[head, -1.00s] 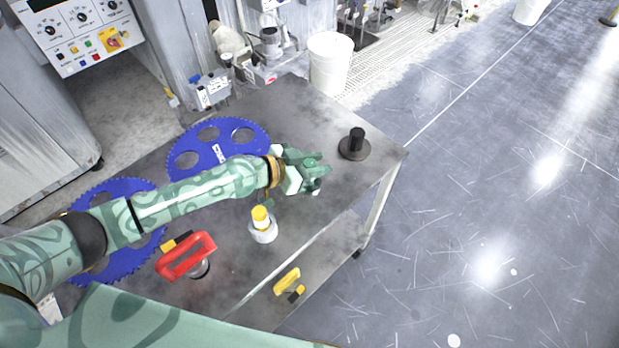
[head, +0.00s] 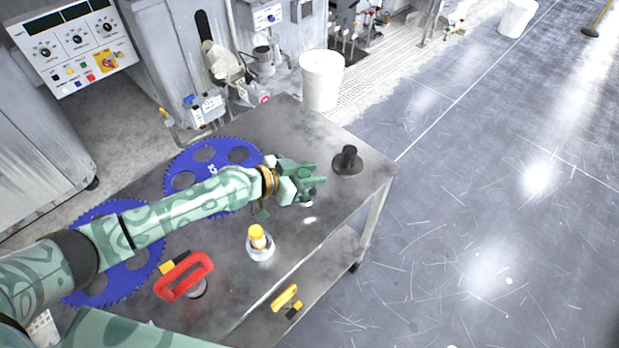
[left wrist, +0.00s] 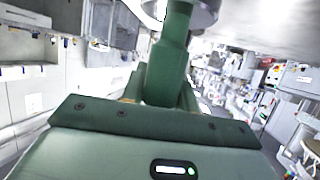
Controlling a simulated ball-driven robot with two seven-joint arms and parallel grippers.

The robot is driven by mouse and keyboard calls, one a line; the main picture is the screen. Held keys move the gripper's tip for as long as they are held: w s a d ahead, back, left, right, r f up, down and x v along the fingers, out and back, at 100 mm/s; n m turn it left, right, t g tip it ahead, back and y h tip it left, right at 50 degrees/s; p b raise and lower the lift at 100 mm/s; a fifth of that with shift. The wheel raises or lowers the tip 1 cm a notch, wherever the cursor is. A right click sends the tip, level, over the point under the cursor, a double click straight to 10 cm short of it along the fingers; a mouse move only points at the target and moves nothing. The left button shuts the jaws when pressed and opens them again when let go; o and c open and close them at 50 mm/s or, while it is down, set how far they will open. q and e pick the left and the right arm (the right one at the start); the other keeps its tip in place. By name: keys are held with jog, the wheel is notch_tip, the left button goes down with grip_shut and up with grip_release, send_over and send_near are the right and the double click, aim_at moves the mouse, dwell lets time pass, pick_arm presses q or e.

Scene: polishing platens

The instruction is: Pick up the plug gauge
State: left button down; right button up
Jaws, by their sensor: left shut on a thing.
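My left gripper (head: 308,182) is shut on a dark green cylinder with a silvery end, which I take to be the plug gauge. In the left wrist view the plug gauge (left wrist: 166,75) stands out between the fingers, its silvery end at the top edge of the picture. In the head view the gripper covers most of it, and only a small pale end shows below the fingers. The gripper is over the grey table (head: 310,235), near its right part. I cannot tell clearly whether the gauge touches the table. My right gripper is not in view.
A black knob on a disc (head: 348,162) stands right of the gripper. A yellow-topped piece (head: 258,240), a red handle (head: 184,278) and blue toothed discs (head: 185,160) share the table. A yellow-and-black item (head: 285,297) lies on the lower shelf. A white bucket (head: 322,80) stands behind.

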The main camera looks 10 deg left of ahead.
pick_arm(q)
jog(key=s+a+r+p, duration=0.2)
jog(key=s+r+p, duration=0.1)
jog(key=s+r, duration=0.2)
jog(key=s+a+r+p, duration=0.2)
jog(key=s+r+p, duration=0.2)
jog(key=s, duration=0.4)
jog(key=shift+a+r, duration=0.35)
jog(key=shift+r, duration=0.2)
